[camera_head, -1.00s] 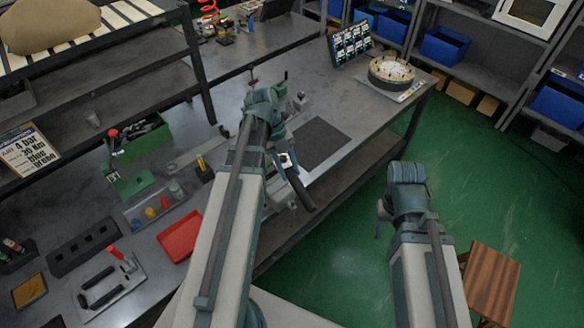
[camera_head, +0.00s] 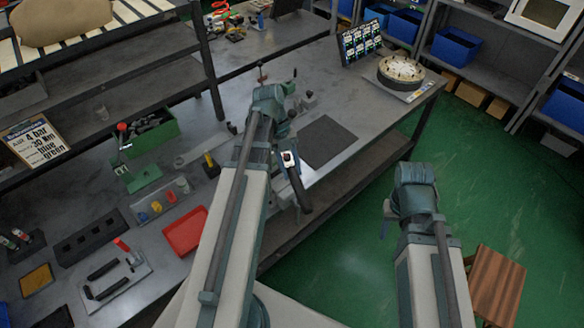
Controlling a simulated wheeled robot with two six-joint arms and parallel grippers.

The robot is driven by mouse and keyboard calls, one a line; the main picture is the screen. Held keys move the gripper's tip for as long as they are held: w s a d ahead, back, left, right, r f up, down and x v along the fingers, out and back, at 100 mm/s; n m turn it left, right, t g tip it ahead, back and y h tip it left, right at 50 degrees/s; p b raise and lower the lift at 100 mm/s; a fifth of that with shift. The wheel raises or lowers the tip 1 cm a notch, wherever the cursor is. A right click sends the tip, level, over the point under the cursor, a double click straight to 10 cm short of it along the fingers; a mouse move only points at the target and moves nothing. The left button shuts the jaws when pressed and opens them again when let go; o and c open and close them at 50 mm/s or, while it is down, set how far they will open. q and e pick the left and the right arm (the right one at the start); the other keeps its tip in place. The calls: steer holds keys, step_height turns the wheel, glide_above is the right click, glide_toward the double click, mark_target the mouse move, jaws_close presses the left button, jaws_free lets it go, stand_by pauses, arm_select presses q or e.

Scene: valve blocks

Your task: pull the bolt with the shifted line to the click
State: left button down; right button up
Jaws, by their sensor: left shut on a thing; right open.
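My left gripper (camera_head: 287,150) is mostly hidden behind its own wrist, over the front edge of the bench. It is shut on a dark bar-like tool (camera_head: 300,190), probably a wrench, whose handle hangs out past the edge. A small white-and-black patch (camera_head: 290,158) shows at the tool's upper end. Where its other end sits is hidden. Metal fittings (camera_head: 290,88) stand just beyond the wrist. No bolt line can be made out. My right gripper (camera_head: 386,222) is open, over the green floor right of the bench, partly hidden by its arm.
A round flange (camera_head: 400,72) stands at the bench's far right corner, beside a picture panel (camera_head: 360,42). A dark mat (camera_head: 326,141) lies bare. A red tray (camera_head: 186,232), green bin (camera_head: 154,132) and tool holders lie left. A wooden stool (camera_head: 496,284) stands lower right.

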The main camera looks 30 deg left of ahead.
arm_select(q)
steer(key=shift+w+d+n+t, duration=0.3)
steer(key=shift+w+d+n, duration=0.5)
steer(key=shift+n, duration=0.1)
steer(key=shift+r, duration=0.2)
steer(key=shift+r+p, duration=0.45)
steer(key=shift+p, duration=0.15)
step_height(320, 180, up, 6)
steer(key=p, duration=0.6)
steer(key=shift+f, duration=0.1)
